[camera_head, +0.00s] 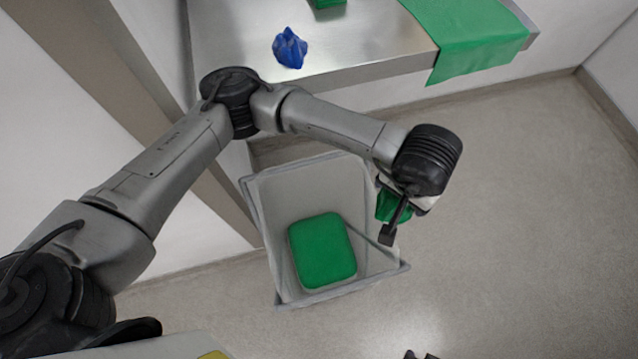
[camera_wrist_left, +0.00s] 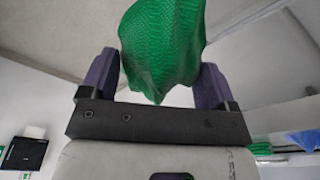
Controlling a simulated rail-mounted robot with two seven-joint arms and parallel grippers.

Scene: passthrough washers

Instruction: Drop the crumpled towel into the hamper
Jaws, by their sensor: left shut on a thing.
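My left gripper (camera_head: 392,222) is at the right side of the hamper (camera_head: 262,199), above its right rim. It is shut on a crumpled green towel (camera_head: 388,205), mostly hidden behind the gripper in the head view. In the left wrist view the green towel (camera_wrist_left: 163,45) is pinched between the two fingers of the gripper (camera_wrist_left: 158,75). The hamper is a grey open-topped bin on the floor. A flat green folded piece (camera_head: 322,250) lies inside it. A crumpled blue towel (camera_head: 290,48) sits on the steel table.
The steel table (camera_head: 375,40) runs along the top. A green cloth (camera_head: 475,45) hangs over its right front edge, and another green piece (camera_head: 327,3) is cut off at the top. The floor (camera_head: 520,220) right of the hamper is clear.

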